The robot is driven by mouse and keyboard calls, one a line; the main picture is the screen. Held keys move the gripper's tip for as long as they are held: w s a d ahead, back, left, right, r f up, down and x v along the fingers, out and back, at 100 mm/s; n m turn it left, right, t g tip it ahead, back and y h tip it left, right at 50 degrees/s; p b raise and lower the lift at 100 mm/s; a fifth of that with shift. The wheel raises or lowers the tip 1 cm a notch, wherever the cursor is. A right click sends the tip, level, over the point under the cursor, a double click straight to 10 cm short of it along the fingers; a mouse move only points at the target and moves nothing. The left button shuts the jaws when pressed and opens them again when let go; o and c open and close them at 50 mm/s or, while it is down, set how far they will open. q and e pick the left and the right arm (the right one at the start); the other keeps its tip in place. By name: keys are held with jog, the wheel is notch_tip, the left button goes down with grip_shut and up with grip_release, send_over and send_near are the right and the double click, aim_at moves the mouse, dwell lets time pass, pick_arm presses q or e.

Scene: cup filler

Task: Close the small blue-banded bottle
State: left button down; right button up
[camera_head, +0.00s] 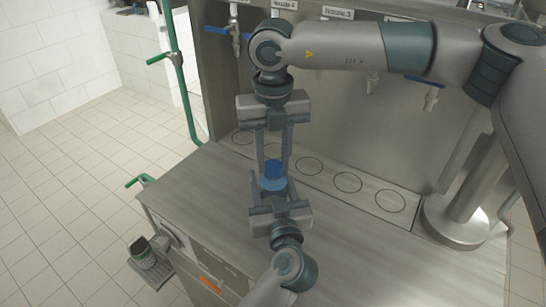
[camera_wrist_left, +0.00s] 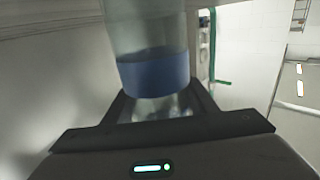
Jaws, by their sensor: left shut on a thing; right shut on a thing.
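The small blue-banded bottle (camera_head: 272,184) is held upright above the counter between my two grippers. In the left wrist view the bottle (camera_wrist_left: 153,72) shows its blue band with clear wall above and below. My left gripper (camera_head: 272,192) comes from the near side and is shut on the bottle. A darker blue cap (camera_head: 273,167) shows at the top of the bottle. My right gripper (camera_head: 272,162) reaches in from the far side, its fingers shut on the cap. Whether the cap sits fully on the bottle cannot be told.
The grey counter (camera_head: 365,245) is bare around the grippers. Behind is a strip with several marked circles (camera_head: 348,182) under blue-handled nozzles (camera_head: 431,97). A green rail (camera_head: 183,85) stands at the left.

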jog(key=m, duration=1)
jog(key=shift+m, duration=0.3)
jog(key=m, duration=0.5)
jog(key=shift+m, duration=0.3)
jog(key=m, duration=0.4)
jog(key=shift+m, duration=0.4)
jog(key=o, duration=1)
jog(key=shift+r, duration=2.2)
